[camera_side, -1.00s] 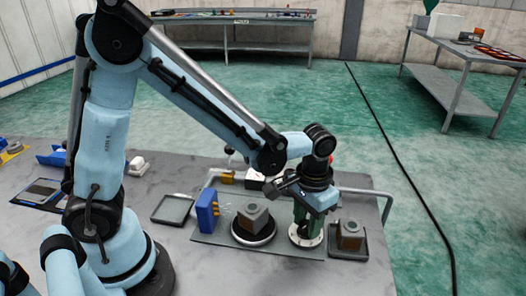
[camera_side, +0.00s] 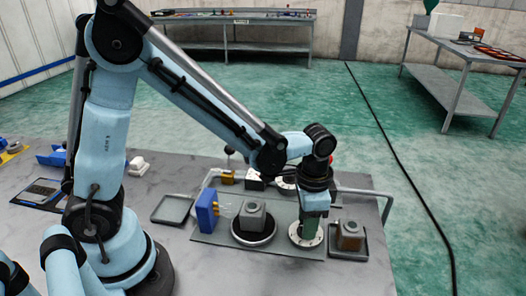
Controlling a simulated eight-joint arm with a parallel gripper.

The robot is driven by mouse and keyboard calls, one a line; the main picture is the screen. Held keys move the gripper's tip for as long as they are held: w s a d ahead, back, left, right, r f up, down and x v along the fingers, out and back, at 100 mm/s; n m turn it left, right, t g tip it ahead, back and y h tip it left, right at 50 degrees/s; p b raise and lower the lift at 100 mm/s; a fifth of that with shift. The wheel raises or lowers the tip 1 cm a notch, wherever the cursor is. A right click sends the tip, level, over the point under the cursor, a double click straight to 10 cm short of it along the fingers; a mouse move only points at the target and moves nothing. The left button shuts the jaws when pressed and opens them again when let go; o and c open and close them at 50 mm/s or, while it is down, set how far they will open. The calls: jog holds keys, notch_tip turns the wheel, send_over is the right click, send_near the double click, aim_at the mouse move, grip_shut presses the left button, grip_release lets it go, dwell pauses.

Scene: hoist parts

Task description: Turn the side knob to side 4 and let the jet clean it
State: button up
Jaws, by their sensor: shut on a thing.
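My gripper (camera_side: 312,218) points down at the right of the work mat, shut on the green side knob (camera_side: 309,231). The knob stands on a pale round flange with dark marks (camera_side: 300,241); which side number it points to is too small to read. Left of it, a grey block-shaped part (camera_side: 252,215) sits on a round black turntable (camera_side: 240,236) with a pale rim. A blue jet block (camera_side: 206,211) stands upright to the left of the part. Faint pale streaks run from the jet block towards the part.
A tray (camera_side: 363,253) with a brown and grey block (camera_side: 350,236) is close to the right of the knob. An empty tray (camera_side: 172,210) lies at left. A grey pipe (camera_side: 372,192) bends round behind the mat. A pale round disc (camera_side: 285,184) lies behind my gripper.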

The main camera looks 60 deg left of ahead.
dwell(0.3)
jog(key=o, duration=1)
jog(key=shift+o, duration=0.2)
notch_tip(320, 180, up, 12)
